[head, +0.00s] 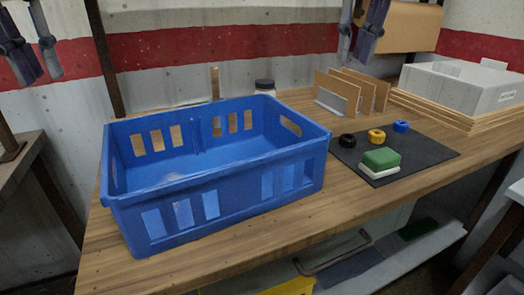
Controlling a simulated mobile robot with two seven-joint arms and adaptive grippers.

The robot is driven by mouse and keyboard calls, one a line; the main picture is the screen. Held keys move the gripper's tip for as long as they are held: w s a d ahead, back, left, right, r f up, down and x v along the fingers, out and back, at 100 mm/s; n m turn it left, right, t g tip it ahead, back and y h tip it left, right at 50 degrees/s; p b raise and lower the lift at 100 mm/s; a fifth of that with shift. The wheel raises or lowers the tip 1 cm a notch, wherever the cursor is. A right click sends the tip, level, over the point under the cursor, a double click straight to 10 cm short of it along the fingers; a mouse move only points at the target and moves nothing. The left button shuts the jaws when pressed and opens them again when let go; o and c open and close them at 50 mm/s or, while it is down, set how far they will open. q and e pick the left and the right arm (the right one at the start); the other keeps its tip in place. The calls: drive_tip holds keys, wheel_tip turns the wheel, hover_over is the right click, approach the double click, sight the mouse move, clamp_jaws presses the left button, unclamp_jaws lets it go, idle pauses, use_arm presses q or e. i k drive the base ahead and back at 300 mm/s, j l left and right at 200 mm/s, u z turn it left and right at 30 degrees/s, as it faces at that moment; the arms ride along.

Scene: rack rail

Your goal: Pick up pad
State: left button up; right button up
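A green pad (381,158) with a white block (378,172) under its front edge lies on a dark mat (420,155) at the right of the wooden table. I cannot tell whether the green and white parts are one piece. My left gripper (42,76) hangs at the top left, open and empty, far from the pad. My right gripper (354,60) hangs at the top, above and behind the mat, open and empty, well apart from the pad.
A large blue crate (215,205) fills the table's left and middle. Black (347,140), yellow (376,136) and blue (401,126) rings lie behind the pad. A rack with upright boards (361,88) and a grey box (460,88) stand behind. The mat's right part is clear.

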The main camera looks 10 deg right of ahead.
sight(384, 162)
drive_tip(key=k, duration=1)
